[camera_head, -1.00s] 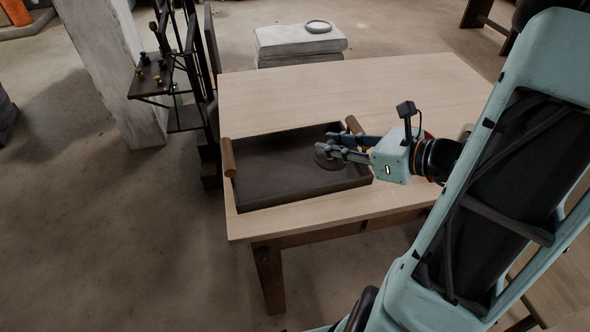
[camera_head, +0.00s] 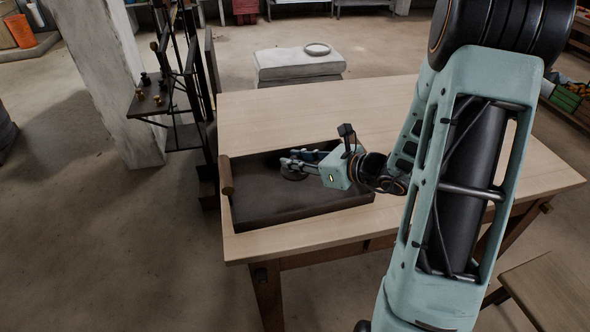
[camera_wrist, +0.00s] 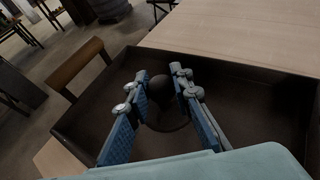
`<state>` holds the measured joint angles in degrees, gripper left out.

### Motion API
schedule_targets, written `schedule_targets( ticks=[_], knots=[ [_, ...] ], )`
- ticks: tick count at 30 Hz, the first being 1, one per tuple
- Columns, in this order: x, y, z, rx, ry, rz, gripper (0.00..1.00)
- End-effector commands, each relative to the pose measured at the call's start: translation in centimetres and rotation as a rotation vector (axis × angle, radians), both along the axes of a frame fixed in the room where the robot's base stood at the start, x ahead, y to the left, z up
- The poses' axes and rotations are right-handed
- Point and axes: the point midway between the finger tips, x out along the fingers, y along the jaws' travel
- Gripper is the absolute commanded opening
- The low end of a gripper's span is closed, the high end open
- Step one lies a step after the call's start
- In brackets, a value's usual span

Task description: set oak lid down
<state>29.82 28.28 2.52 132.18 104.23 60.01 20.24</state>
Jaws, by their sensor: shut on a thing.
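The oak lid (camera_head: 293,175) is a small dark round disc under my fingertips in the head view. In the wrist view its round knob (camera_wrist: 160,89) sits between the two blue-padded fingers. My gripper (camera_head: 290,162) is shut on the knob, over the inside of a dark tray (camera_head: 310,214) on the table; the wrist view also shows my gripper (camera_wrist: 160,85). The lid's disc is dark against the dark tray floor, so I cannot tell whether it touches the floor. Part of the tray is hidden behind my gripper and wrist.
The tray's left wooden handle (camera_head: 226,175) stands at its left end. The pale table (camera_head: 300,108) is bare behind the tray. A black beam scale (camera_head: 180,85) with small brass weights stands left of the table. A pale block (camera_head: 298,66) with a ring lies beyond it.

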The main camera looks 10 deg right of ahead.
Motion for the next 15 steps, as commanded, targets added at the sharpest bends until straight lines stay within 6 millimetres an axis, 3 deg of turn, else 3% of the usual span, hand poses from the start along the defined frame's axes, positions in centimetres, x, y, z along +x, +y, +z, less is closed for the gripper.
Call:
schedule_targets(
  ticks=[6, 15],
  knots=[
    [0.2, 0.1, -3.3, 0.002, 0.003, 0.0, 0.0],
    [0.2, 0.1, -3.4, 0.0, 0.0, 0.0, 0.0]
  ],
)
